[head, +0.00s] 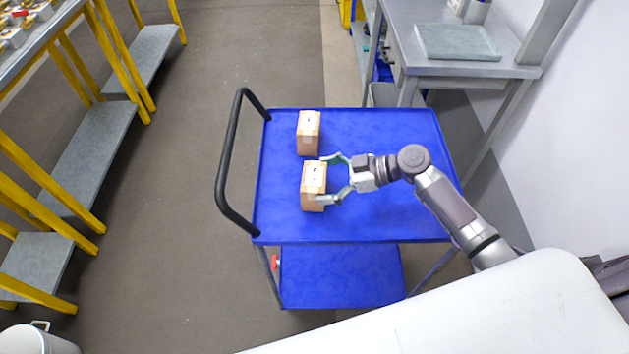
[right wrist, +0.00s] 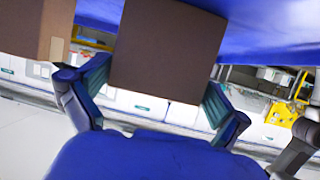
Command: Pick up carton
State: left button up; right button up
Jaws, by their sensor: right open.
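Two brown cartons with white labels stand on the blue top of a cart (head: 390,215). The near carton (head: 313,182) is between the fingers of my right gripper (head: 326,181), which reaches in from the right. The gripper is open, one finger on the far side and one on the near side. The far carton (head: 309,130) stands just behind, clear of the fingers. In the right wrist view the near carton (right wrist: 168,50) fills the space between the open fingertips (right wrist: 158,88), and the other carton (right wrist: 28,28) shows at the upper left. My left gripper is not in view.
The cart has a black handle (head: 226,160) on its left and a lower blue shelf (head: 340,276). A grey workbench (head: 460,75) stands behind it at the right. Yellow-framed racks (head: 85,150) line the left. The cart's right half is free apart from my arm.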

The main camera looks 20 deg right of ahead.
jog(key=x, duration=0.2)
jog(key=shift+w+a, duration=0.15)
jog(key=shift+a, duration=0.1)
jog(key=shift+d, duration=0.1)
jog(key=c, duration=0.9)
